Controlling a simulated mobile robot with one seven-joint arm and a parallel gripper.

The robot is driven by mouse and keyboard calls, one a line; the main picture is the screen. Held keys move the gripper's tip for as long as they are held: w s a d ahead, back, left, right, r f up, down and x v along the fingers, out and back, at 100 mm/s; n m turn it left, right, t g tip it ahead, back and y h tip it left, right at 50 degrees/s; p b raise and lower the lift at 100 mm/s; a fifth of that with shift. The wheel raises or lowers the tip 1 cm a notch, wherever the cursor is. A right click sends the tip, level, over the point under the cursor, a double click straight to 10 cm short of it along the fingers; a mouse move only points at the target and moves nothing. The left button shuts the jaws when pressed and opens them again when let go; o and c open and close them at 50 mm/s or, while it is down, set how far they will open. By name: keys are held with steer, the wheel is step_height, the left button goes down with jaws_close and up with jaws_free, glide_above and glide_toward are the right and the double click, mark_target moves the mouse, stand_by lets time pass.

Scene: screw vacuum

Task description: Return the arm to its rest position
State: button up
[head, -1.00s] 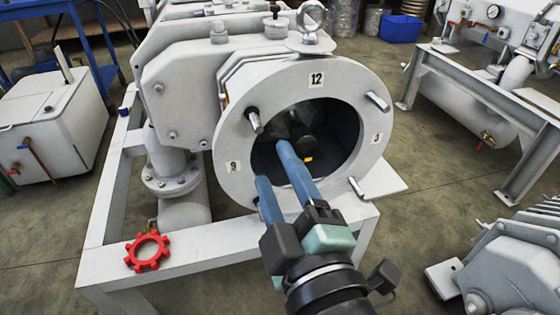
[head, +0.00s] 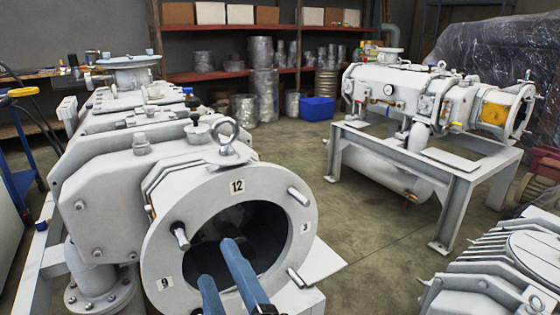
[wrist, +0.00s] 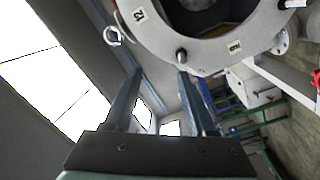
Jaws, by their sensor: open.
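My gripper (head: 218,262) shows at the bottom of the head view as two blue fingers, apart from each other with nothing between them. Its wrist is cut off by the lower edge. The fingers overlap the dark round opening of the pump's white flange (head: 163,225) in the picture; I cannot tell how far in front of it they are. In the wrist view the open, empty fingers (wrist: 159,74) point up, below the flange ring (wrist: 208,55).
Studs and a lifting eye (head: 226,132) stick out around the flange. A second pump on a white frame (head: 345,150) stands at the back right. A ribbed machine (head: 500,270) is at lower right. Open floor (head: 375,245) lies between them. Shelves line the back wall.

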steer(key=s+d+r+m+t+h+p, duration=0.1)
steer(key=d+r+m+t+h, duration=0.4)
steer(key=r, duration=0.6)
steer(key=s+r+m+t+h+p, duration=0.1)
steer(key=s+r+m+t, duration=0.15)
steer(key=r+m, duration=0.55)
steer(key=d+r+m+t+h+p, duration=0.1)
steer(key=d+r+m+t+h, duration=0.25)
steer(key=r, duration=0.95)
step_height(320, 180, up, 37)
steer(key=p, duration=3.7)
steer(key=shift+a+p, duration=0.35)
steer(key=shift+p, duration=0.05)
steer(key=shift+w+m, duration=0.1)
steer(key=shift+m, duration=0.15)
